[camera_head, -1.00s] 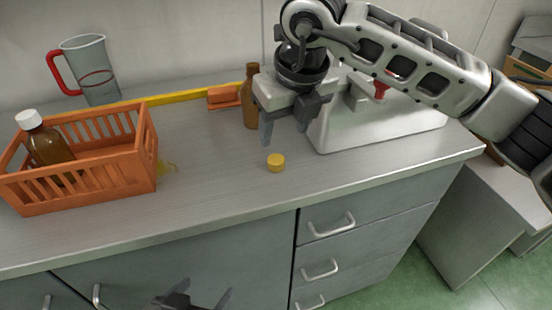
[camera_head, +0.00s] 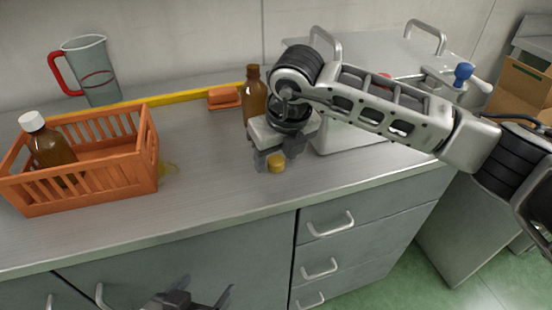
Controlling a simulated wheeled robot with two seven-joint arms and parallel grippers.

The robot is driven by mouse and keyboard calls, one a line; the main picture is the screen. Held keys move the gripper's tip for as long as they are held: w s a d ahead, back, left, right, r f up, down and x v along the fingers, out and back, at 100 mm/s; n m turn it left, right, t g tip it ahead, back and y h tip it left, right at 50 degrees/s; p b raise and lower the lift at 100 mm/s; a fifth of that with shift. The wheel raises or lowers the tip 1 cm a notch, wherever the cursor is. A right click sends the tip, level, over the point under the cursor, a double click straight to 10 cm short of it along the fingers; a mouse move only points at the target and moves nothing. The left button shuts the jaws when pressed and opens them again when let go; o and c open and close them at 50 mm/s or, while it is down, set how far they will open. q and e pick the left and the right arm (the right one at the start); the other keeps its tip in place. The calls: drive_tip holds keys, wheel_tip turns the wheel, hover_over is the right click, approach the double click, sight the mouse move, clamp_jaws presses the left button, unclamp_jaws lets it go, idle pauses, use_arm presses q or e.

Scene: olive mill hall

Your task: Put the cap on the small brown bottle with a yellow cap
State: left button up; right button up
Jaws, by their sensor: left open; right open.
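The small brown bottle (camera_head: 255,92) stands upright and uncapped on the counter, just behind my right gripper. My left gripper (camera_head: 192,304) is open and empty at the bottom edge of the view, in front of the cabinet and below the counter top.
An orange crate (camera_head: 95,187) on the left holds a brown bottle with a white cap (camera_head: 45,140). A clear jug with a red handle (camera_head: 88,72) stands behind. An orange block (camera_head: 223,97) is beside the small bottle. A grey machine (camera_head: 345,137) stands right. The counter's front middle is clear.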

sight(273, 158)
drive_tip(key=shift+f, duration=0.1)
drive_tip(key=c, duration=1)
drive_tip(key=shift+r, duration=0.5)
wheel_tip(273, 158, up, 3)
drive_tip(key=shift+s+a+f+b, duration=0.1)
drive_tip(key=shift+f+b, duration=0.1)
drive_tip(key=shift+b, duration=0.2)
drive_tip(key=s+r, duration=0.3)
drive_tip(key=s, duration=0.1)
drive_tip(key=s+r+b, duration=0.1)
drive_tip(key=s+r, duration=0.2)
drive_tip(key=s, duration=0.2)
drive_tip(key=s+r, duration=0.3)
drive_tip(key=s, duration=0.1)
drive_tip(key=shift+s+a+r+b, duration=0.15)
drive_tip(key=shift+s+r+b, duration=0.1)
drive_tip(key=shift+s+b, duration=0.15)
